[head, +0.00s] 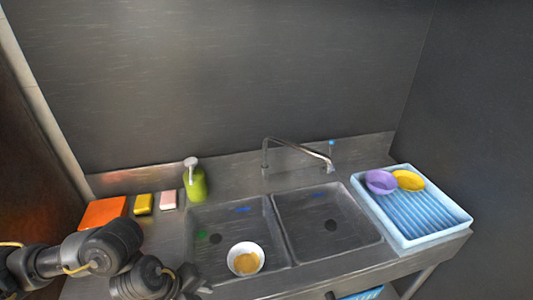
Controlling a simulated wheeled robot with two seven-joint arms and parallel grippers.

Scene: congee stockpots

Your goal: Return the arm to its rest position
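My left arm comes in from the lower left, bent low over the left end of the steel counter. Its gripper (198,287) is at the bottom edge of the head view, near the front left corner of the sink. The gripper is partly cut off and small, so I cannot tell whether it is open or shut. I see no object in it. My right gripper is not in view.
A white bowl (245,258) with a tan inside sits in the left basin (215,215); the right basin (330,200) is empty. A green soap bottle (195,184), sponges and an orange block (103,213) stand left. A blue rack (425,237) holds purple (380,182) and yellow (409,180) bowls.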

